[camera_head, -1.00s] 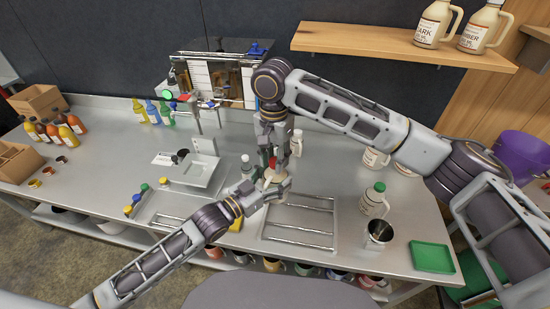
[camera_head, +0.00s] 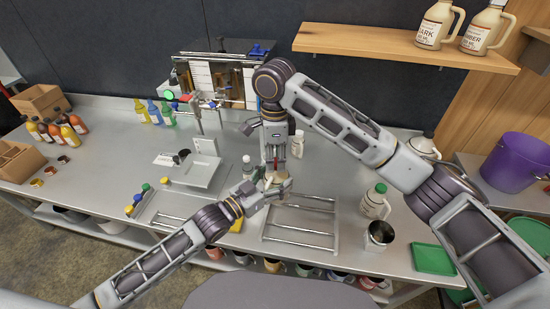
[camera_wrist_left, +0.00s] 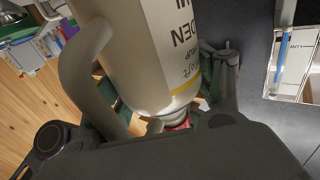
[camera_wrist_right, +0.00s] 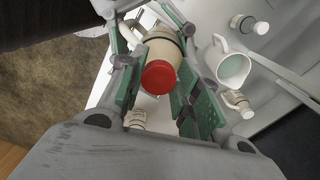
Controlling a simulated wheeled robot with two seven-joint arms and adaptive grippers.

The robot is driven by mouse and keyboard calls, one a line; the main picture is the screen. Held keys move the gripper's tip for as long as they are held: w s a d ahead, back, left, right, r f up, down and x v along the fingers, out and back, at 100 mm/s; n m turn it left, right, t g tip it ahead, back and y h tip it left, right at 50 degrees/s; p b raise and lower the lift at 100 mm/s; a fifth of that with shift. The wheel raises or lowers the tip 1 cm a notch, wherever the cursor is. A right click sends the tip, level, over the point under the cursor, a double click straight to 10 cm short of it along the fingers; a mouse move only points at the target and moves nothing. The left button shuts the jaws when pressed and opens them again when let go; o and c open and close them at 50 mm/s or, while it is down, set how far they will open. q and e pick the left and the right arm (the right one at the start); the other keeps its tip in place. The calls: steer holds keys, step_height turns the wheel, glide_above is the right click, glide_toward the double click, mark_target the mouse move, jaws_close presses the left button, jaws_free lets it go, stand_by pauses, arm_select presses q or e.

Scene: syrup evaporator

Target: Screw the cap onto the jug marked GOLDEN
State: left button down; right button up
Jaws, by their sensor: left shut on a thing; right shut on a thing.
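The cream jug marked GOLDEN (camera_wrist_left: 150,50) fills the middle of the left wrist view, with only part of its lettering showing. My left gripper (camera_head: 277,187) is shut on this jug near its neck, above the steel counter. The red cap (camera_wrist_right: 158,77) shows at the jug's mouth in the right wrist view, and its edge shows in the left wrist view (camera_wrist_left: 180,123). My right gripper (camera_head: 274,166) comes down from above, its green-padded fingers on both sides of the cap, shut on it. I cannot tell how far the cap is threaded.
A slatted rack (camera_head: 300,228) lies in front. A green-capped jug (camera_head: 375,201), steel cup (camera_head: 380,232) and green tray (camera_head: 433,258) stand at right. A scale (camera_head: 195,172) is left of the grippers. A wooden shelf (camera_head: 395,45) with two jugs hangs at upper right.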

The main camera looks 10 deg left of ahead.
steer(key=shift+w+m, duration=0.1)
steer(key=shift+m, duration=1.5)
steer(key=o, duration=0.6)
steer(key=shift+r, duration=0.1)
steer(key=shift+r, duration=2.15)
steer(key=shift+r, duration=0.1)
